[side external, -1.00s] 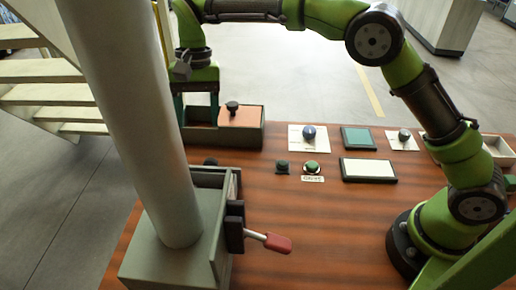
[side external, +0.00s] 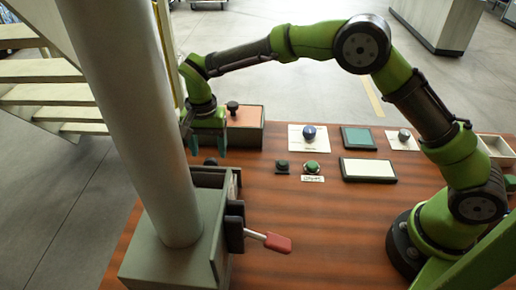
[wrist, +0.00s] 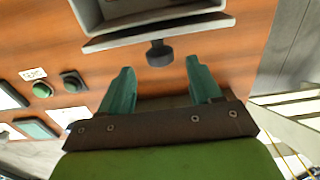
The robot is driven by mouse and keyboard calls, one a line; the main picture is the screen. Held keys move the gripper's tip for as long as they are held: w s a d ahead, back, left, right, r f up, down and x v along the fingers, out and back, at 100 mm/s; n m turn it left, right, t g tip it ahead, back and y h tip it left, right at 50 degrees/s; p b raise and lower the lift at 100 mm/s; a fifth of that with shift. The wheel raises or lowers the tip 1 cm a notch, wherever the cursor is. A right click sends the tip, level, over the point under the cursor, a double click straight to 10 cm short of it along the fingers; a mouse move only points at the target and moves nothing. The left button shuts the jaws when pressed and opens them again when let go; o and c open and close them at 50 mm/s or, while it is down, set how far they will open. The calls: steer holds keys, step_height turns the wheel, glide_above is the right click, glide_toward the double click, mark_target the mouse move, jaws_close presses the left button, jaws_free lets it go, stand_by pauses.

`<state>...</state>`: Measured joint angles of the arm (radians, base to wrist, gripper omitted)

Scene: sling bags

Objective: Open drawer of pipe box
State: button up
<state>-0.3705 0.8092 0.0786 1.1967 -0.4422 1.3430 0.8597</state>
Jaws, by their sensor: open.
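The pipe box (side external: 168,258) is a grey-green box at the front left with a thick grey pipe (side external: 130,120) standing up from it. A dark knob (side external: 210,161) sticks out at its far side. In the wrist view, the knob (wrist: 160,53) stands out from the grey drawer front (wrist: 158,31). My gripper (side external: 208,143) is open and empty, just beyond the knob. In the wrist view, the two teal fingers of my gripper (wrist: 160,70) point toward the drawer front. The knob lies between their lines, just ahead of the tips. I cannot see contact.
A red-handled lever (side external: 277,242) sticks out from the pipe box's right side. A box with an orange top and dark knob (side external: 241,117) stands behind my gripper. A green button (side external: 311,167), a dark knob (side external: 282,167) and flat panels (side external: 368,170) lie rightward. The front middle table (side external: 330,240) is clear.

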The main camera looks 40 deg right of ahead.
mark_target(210, 159)
steer(key=shift+f, duration=2.05)
steer(key=shift+c, duration=0.5)
